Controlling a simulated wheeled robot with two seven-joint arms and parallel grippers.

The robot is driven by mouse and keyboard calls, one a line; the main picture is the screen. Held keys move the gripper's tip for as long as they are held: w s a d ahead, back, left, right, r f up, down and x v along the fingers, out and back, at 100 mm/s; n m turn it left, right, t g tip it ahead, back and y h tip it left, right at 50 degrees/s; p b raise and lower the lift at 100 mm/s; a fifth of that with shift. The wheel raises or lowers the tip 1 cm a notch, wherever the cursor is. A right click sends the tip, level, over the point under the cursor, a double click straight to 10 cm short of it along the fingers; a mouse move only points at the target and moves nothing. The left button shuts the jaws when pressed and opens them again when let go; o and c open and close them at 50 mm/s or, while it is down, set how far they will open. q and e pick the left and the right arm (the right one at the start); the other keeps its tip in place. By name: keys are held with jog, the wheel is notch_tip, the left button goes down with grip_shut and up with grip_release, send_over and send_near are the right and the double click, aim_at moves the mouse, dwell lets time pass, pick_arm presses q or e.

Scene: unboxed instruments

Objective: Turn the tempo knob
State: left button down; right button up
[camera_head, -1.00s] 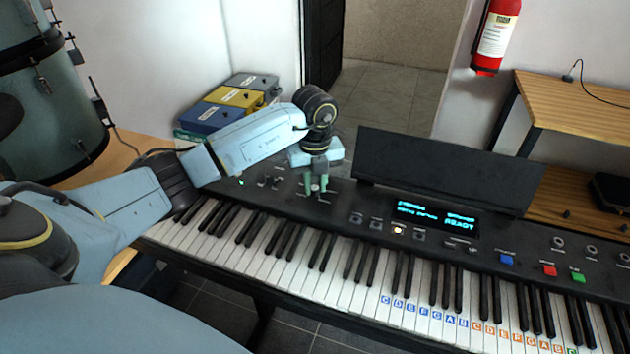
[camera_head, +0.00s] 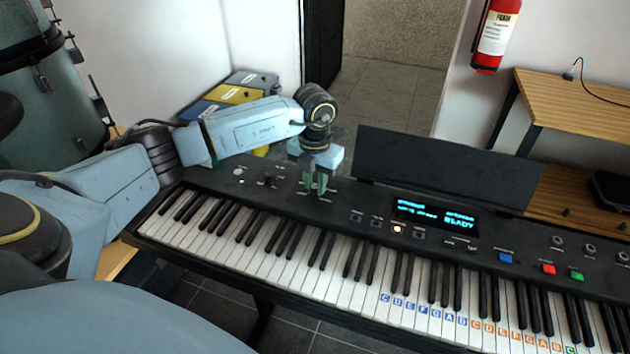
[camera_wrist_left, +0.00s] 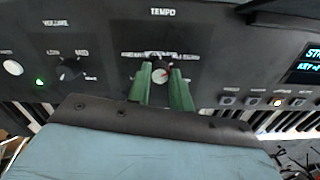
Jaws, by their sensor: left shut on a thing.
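The tempo knob (camera_wrist_left: 161,73) sits on the keyboard's panel under the word TEMPO in the left wrist view. It is a round light cap between the two green fingers of my left gripper (camera_wrist_left: 163,82). The fingers are shut on it from both sides. In the head view my left gripper (camera_head: 318,184) points down onto the panel of the black keyboard (camera_head: 340,209), left of the lit screen, and hides the knob. My right gripper does not show.
The volume knob (camera_wrist_left: 70,70) is left of the tempo knob, with a green light beside it. The lit display (camera_head: 434,218) and small buttons lie to the right. A black music stand (camera_head: 445,170) rises behind the panel.

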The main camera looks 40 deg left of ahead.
aim_at(315, 186)
pick_arm(q)
jog(key=shift+m, duration=0.5)
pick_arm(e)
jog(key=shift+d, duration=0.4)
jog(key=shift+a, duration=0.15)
pick_arm(q)
jog(key=c, duration=1.3)
grip_release()
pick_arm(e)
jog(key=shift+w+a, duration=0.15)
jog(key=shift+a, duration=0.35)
pick_arm(q)
jog(key=shift+o, duration=0.2)
notch_tip(315, 186, up, 14)
jog(key=p, duration=0.1)
jog(key=shift+f, duration=0.25)
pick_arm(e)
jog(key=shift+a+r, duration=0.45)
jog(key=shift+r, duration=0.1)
